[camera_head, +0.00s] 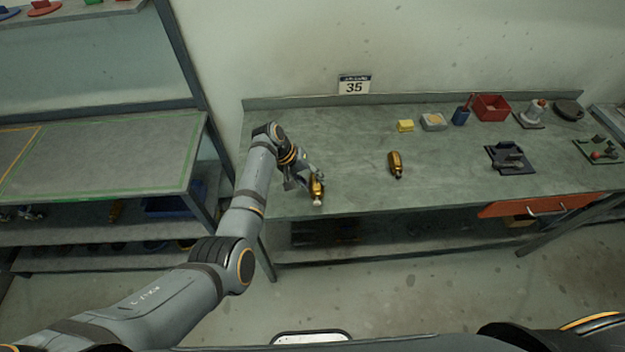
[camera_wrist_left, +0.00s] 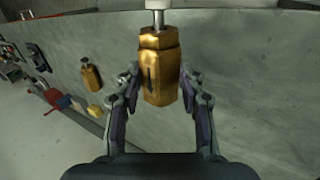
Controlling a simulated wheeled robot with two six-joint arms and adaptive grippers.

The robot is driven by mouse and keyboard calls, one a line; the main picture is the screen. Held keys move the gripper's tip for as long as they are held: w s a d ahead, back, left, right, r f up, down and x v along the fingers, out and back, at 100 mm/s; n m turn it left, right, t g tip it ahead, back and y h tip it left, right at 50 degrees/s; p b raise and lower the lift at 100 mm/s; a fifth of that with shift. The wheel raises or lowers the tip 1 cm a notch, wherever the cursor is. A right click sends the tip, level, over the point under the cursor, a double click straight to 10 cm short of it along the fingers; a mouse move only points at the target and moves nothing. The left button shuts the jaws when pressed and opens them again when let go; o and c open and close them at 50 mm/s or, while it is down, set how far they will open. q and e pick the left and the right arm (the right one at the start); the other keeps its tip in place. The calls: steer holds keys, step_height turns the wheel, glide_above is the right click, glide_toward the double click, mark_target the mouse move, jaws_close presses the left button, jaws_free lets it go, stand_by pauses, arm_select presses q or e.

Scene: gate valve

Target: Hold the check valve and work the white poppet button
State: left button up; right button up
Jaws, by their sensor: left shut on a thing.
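A brass check valve (camera_head: 317,187) is at the left front part of the workbench, with its white poppet button (camera_head: 317,202) pointing toward the front edge. My left gripper (camera_head: 310,182) is shut on this valve. In the left wrist view the two fingers of my left gripper (camera_wrist_left: 160,100) press on both sides of the hexagonal brass body (camera_wrist_left: 158,65). The white button (camera_wrist_left: 157,4) on its silver stem shows at the top edge there, partly cut off. Whether the valve touches the bench is hard to tell. My right gripper is not in view.
A second brass valve (camera_head: 395,164) lies on the workbench (camera_head: 350,140) to the right. The bench between the two valves is clear.

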mark_target(313, 193)
arm_select(q)
steer(key=shift+f+b, duration=0.7)
steer(key=shift+f, duration=0.35)
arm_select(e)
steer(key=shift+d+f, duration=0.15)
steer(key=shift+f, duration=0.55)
arm_select(q)
steer(key=shift+f+b, duration=1.75)
steer(key=shift+f, duration=0.7)
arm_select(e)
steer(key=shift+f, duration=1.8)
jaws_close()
